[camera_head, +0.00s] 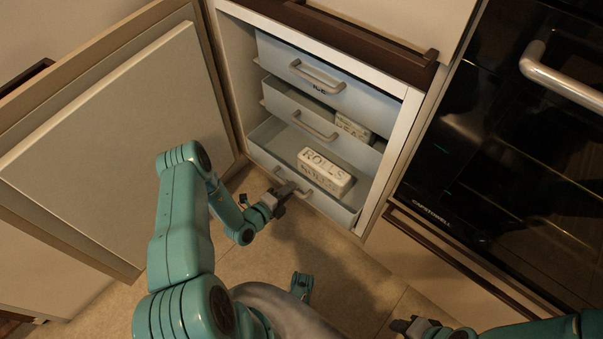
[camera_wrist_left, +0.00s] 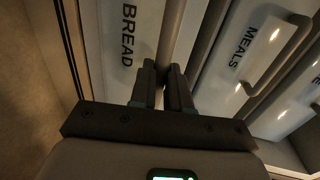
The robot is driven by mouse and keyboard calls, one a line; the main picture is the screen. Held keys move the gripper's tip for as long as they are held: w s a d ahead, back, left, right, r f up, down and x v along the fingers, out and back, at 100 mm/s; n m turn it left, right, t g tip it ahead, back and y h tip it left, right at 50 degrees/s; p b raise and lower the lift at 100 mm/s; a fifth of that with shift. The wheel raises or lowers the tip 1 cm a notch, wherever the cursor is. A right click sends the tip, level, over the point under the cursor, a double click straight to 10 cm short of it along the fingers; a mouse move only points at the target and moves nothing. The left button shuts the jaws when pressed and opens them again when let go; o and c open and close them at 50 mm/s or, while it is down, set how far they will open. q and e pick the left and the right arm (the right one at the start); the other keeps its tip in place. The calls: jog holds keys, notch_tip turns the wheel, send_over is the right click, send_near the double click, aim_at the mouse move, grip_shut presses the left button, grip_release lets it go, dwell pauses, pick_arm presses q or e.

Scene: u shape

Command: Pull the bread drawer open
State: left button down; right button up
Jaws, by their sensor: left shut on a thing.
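The bread drawer (camera_head: 331,206) is the lowest of the stacked drawers in the open cabinet. It stands partly out, and a box marked ROLLS (camera_head: 325,171) lies in it. Its front, lettered BREAD, also shows in the left wrist view (camera_wrist_left: 112,45). My left gripper (camera_head: 281,194) is shut on the drawer's bar handle (camera_head: 304,187). In the left wrist view the two dark fingers (camera_wrist_left: 166,82) sit on either side of the handle bar (camera_wrist_left: 172,30). My right gripper (camera_head: 412,325) is at the bottom edge, and its jaws are unclear.
Above are the middle drawer (camera_head: 290,112), with a pale box (camera_head: 353,128) in it, and the top drawer (camera_head: 345,97). A cabinet door (camera_head: 115,140) stands open at left. A dark oven (camera_head: 510,150) is at right. Bare floor (camera_head: 330,260) lies in front of the drawers.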

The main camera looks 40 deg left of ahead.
pick_arm(q)
jog(key=f+p+v, duration=0.1)
jog(key=f+v, duration=0.2)
jog(key=v, duration=1.1)
jog(key=shift+s, duration=0.7)
jog(key=shift+r, duration=0.15)
jog(key=c, duration=1.1)
grip_release()
jog(key=p+v, duration=0.3)
jog(key=v, duration=1.3)
jog(key=shift+s, duration=0.15)
jog(key=shift+d, duration=0.1)
